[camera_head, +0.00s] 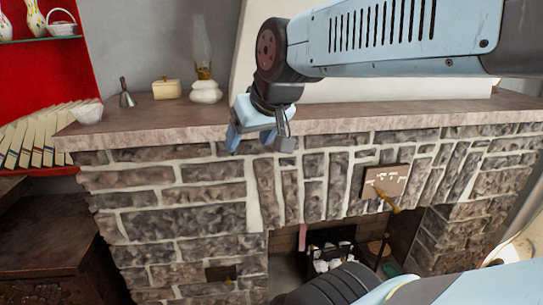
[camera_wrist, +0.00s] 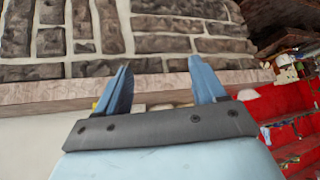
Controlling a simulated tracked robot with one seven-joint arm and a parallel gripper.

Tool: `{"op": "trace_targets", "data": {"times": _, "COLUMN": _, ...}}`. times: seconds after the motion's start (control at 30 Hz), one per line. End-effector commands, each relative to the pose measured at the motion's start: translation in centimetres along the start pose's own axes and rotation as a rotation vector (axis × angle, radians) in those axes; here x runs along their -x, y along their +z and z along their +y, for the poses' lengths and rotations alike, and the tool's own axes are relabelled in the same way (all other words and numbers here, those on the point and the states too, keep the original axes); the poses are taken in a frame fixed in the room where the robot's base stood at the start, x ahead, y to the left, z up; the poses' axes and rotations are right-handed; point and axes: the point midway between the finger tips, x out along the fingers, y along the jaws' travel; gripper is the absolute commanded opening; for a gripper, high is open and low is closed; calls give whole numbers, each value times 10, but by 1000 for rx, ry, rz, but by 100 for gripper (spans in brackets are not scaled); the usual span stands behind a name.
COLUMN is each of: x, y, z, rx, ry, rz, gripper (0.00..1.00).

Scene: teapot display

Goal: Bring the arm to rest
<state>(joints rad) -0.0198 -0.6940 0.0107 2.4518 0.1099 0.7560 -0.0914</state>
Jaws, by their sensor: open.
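My gripper (camera_head: 260,140) is in front of the mantel edge in the head view, at the end of my light blue arm. It points downward, with its jaws apart and nothing between them. In the wrist view my gripper (camera_wrist: 165,85) shows two blue fingers spread wide, with the mantel edge and stone wall beyond them. My arm reaches across the upper right of the head view.
A stone fireplace (camera_head: 190,215) with a mantel shelf (camera_head: 150,118) fills the middle. On the mantel stand an oil lamp (camera_head: 205,90), a cream box (camera_head: 166,89), a bell (camera_head: 126,94) and a white bowl (camera_head: 87,112). Red shelves (camera_head: 65,73) stand left.

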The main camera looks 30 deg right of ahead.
Motion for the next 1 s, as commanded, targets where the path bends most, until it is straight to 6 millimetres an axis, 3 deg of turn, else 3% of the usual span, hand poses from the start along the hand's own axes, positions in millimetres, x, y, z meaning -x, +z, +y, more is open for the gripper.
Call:
{"op": "trace_targets", "data": {"times": 0.03, "x": 2, "y": 19, "z": 7, "rx": -13, "ry": 26, "rz": -43, "gripper": 70}}
{"op": "trace_targets", "data": {"times": 0.1, "x": 4, "y": 38, "z": 14, "rx": -29, "ry": 55, "rz": -93, "gripper": 70}}
{"op": "trace_targets", "data": {"times": 0.23, "x": 6, "y": 54, "z": 22, "rx": -44, "ry": 84, "rz": -137, "gripper": 70}}
{"op": "trace_targets", "data": {"times": 1.0, "x": 6, "y": 55, "z": 22, "rx": -45, "ry": 85, "rz": -140, "gripper": 70}}
